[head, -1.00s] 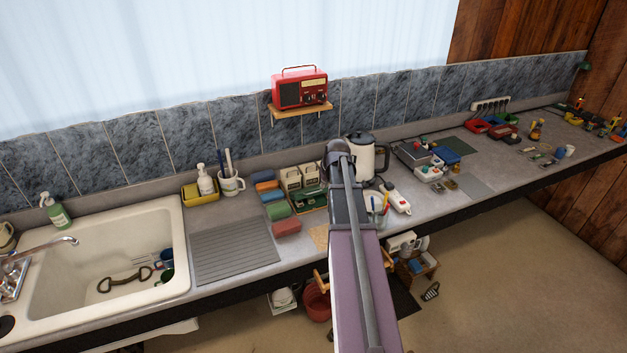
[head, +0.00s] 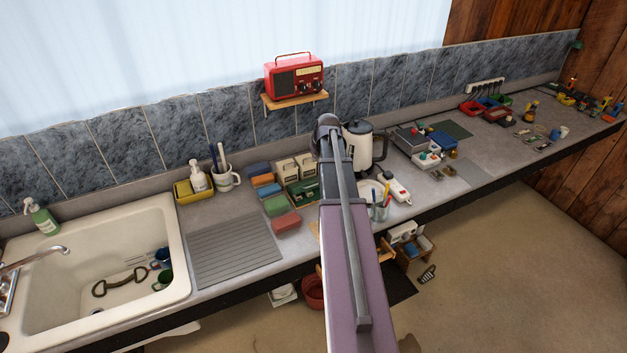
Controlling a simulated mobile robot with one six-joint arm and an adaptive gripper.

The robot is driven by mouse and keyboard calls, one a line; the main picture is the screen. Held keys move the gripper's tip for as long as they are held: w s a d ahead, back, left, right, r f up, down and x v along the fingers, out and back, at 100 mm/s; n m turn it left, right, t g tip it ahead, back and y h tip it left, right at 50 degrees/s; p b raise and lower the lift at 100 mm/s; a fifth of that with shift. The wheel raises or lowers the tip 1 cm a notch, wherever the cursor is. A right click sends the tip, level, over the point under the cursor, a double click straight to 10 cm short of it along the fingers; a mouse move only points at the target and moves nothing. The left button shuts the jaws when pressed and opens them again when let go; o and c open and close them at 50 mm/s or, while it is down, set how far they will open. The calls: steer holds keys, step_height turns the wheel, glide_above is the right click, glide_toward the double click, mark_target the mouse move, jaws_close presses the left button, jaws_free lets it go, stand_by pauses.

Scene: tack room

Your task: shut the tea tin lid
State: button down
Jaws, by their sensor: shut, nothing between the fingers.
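A small dark green box (head: 303,190), which may be the tea tin, stands on the counter just left of my arm in the head view. It is too small to tell how its lid stands, and my arm covers the space to its right. My arm reaches from the bottom edge up over the counter. My gripper does not show; the forearm and its upper joint hide whatever lies beyond.
Cream canisters (head: 295,168) stand behind the green box, and coloured blocks (head: 276,206) lie left of it. A kettle (head: 361,145) stands right of my arm. The ridged drainboard (head: 232,248) is clear. A red radio (head: 294,77) sits on a wall shelf.

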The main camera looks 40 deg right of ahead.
steer(key=b, duration=1)
glide_above(308, 185)
steer(key=s, duration=0.1)
steer(key=f, duration=0.9)
steer(key=shift+d+f, duration=0.3)
steer(key=shift+d, duration=0.1)
steer(key=shift+s+a+f+b, duration=0.1)
steer(key=shift+s+f+b, duration=0.3)
steer(key=shift+f+b, duration=0.4)
steer(key=shift+s+a+f+b, duration=0.1)
steer(key=shift+s+f+b, duration=0.3)
steer(key=shift+f+b, duration=0.4)
steer(key=shift+f, duration=0.1)
steer(key=shift+f, duration=0.1)
steer(key=shift+s+f+b, duration=0.2)
steer(key=shift+s+b, duration=0.05)
steer(key=shift+b, duration=0.1)
